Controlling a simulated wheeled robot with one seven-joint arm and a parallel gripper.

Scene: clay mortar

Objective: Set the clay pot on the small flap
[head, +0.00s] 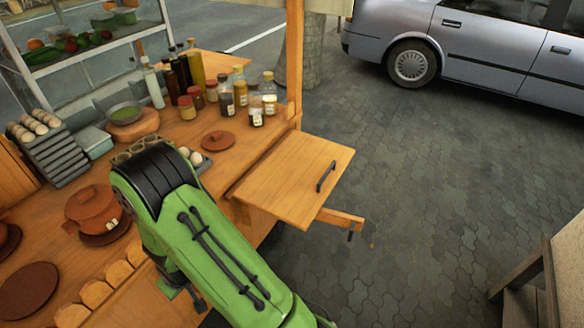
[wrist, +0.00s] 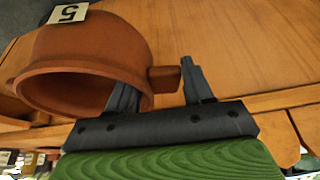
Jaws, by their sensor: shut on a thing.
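A reddish-brown clay pot (wrist: 85,50) with a pale tag reading 5 fills the upper left of the wrist view. Its stub handle (wrist: 166,79) lies between the two dark fingers of my gripper (wrist: 158,76), which is shut on it. In the head view my green arm hides the gripper and, as far as I can tell, the held pot. The small flap (head: 285,178), a bare wooden board with a black handle (head: 326,176), sticks out at the right end of the counter.
Another clay pot (head: 88,207) stands on the counter at left, near a dark round plate (head: 28,290). A clay lid (head: 218,140) lies near bottles and jars (head: 240,92). A wooden post (head: 294,60) rises behind the flap. Paved ground (head: 430,200) is clear at right.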

